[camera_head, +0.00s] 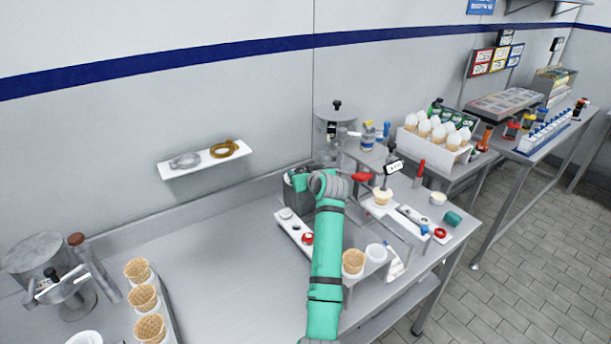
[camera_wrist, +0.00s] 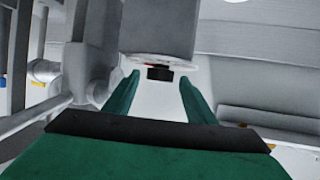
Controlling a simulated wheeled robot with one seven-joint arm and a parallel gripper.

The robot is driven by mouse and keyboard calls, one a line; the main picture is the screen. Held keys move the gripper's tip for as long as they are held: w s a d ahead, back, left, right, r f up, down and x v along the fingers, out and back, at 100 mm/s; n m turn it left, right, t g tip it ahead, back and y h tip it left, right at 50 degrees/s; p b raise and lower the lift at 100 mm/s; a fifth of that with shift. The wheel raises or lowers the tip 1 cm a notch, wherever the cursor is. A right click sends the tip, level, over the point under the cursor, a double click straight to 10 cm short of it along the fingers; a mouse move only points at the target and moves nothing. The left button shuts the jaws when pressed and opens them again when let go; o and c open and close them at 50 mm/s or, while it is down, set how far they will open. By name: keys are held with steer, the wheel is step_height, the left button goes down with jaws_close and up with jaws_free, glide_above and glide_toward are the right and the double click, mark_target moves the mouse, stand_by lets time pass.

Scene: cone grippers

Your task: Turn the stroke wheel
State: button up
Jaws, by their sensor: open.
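I cannot tell for certain which part is the stroke wheel. In the wrist view, a small dark round knob (camera_wrist: 160,73) with a bit of red at its top sits below a large grey cylinder (camera_wrist: 157,28). My gripper (camera_wrist: 160,88) is open, with its two green fingers to the left and right of the knob. The knob appears between or just beyond the fingertips; contact is not clear. In the head view, my green arm reaches toward the back wall, and my gripper (camera_head: 300,181) is partly hidden by its wrist, near the steel dispenser (camera_head: 335,122).
A white rack (camera_head: 287,228) with small knobs is left of my arm. A wall shelf (camera_head: 205,160) is behind. The counter's left middle (camera_head: 220,255) is clear.

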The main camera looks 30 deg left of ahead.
steer(key=v, duration=1)
steer(key=shift+s, duration=0.15)
